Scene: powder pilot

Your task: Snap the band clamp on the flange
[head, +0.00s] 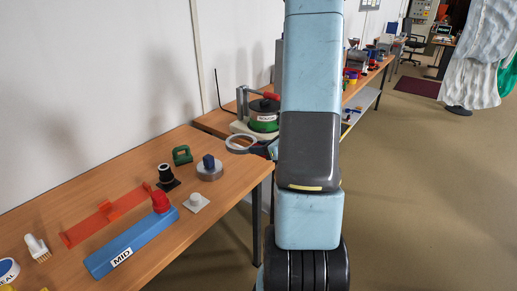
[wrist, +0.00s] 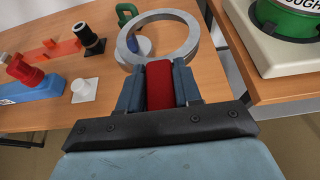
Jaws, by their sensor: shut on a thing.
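The band clamp is a grey metal ring (wrist: 158,37) with a red tab (wrist: 159,83). My gripper (wrist: 159,85) is shut on the red tab, with the ring sticking out beyond the fingertips. In the head view the ring (head: 240,144) hangs at the table's right end, partly in front of the white base of a green vessel (head: 264,124). My gripper (head: 268,149) is mostly hidden by my arm there. In the wrist view a round grey piece with a blue knob (wrist: 143,47) shows through the ring. I cannot tell which part is the flange.
The near wooden table (head: 135,200) bears a blue MID block (head: 133,243), a red-orange rail (head: 105,217), a black cylinder (head: 166,177), a green bracket (head: 182,155) and a white square piece (head: 195,202). A wall runs behind. Open floor lies to the right.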

